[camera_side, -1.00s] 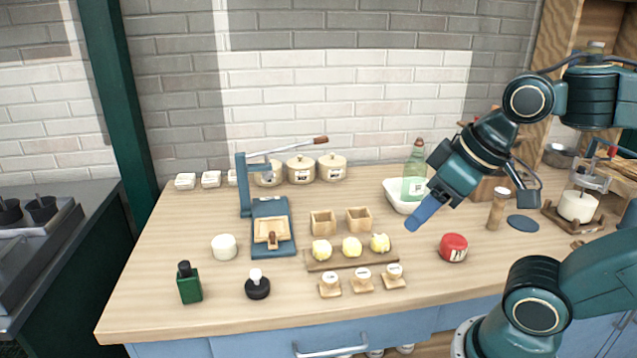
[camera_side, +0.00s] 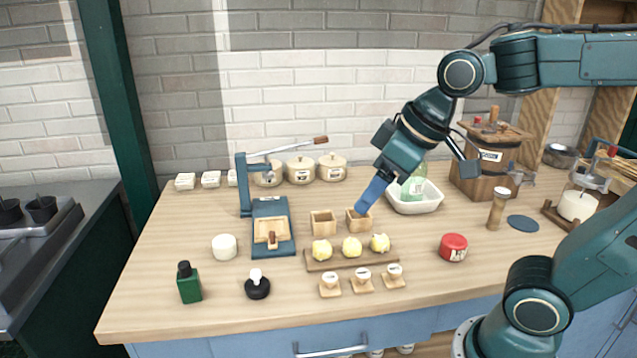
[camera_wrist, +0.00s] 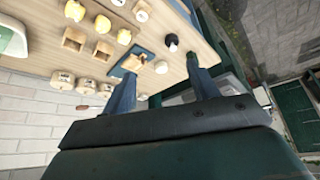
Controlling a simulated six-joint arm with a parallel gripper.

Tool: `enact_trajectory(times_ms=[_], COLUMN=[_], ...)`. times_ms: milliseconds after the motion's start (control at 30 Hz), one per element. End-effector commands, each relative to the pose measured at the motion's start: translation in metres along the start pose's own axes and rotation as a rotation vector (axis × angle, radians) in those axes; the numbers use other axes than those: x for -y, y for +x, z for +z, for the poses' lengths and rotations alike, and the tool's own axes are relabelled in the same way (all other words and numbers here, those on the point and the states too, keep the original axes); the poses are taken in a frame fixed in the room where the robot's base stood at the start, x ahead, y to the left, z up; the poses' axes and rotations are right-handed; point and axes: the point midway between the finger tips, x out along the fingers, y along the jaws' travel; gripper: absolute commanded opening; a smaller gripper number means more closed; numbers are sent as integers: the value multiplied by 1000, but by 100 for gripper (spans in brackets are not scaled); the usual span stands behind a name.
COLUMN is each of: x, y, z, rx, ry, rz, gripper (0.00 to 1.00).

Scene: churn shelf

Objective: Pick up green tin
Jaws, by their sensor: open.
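The green tin (camera_side: 189,284), a dark green square container with a black cap, stands upright near the front left of the wooden counter. In the wrist view the green tin (camera_wrist: 192,60) shows just beyond the tip of one finger, partly hidden by it. My gripper (camera_side: 362,208) is open and empty, with blue fingers. In the side view it is over the wooden boxes near the middle of the counter, well to the right of the tin and farther back. The wrist view shows both fingers spread (camera_wrist: 160,76).
A black pot with a white knob (camera_side: 257,285) and a white round block (camera_side: 224,247) stand near the tin.

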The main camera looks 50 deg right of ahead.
Motion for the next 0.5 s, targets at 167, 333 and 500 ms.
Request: enact_trajectory(times_ms=[167, 333, 500], x=[6, 12, 20], y=[21, 45, 73], z=[-40, -75, -107], rx=[0, -6, -15], ry=[-86, -163, -238], rz=[-42, -83, -126], gripper=[59, 59, 59])
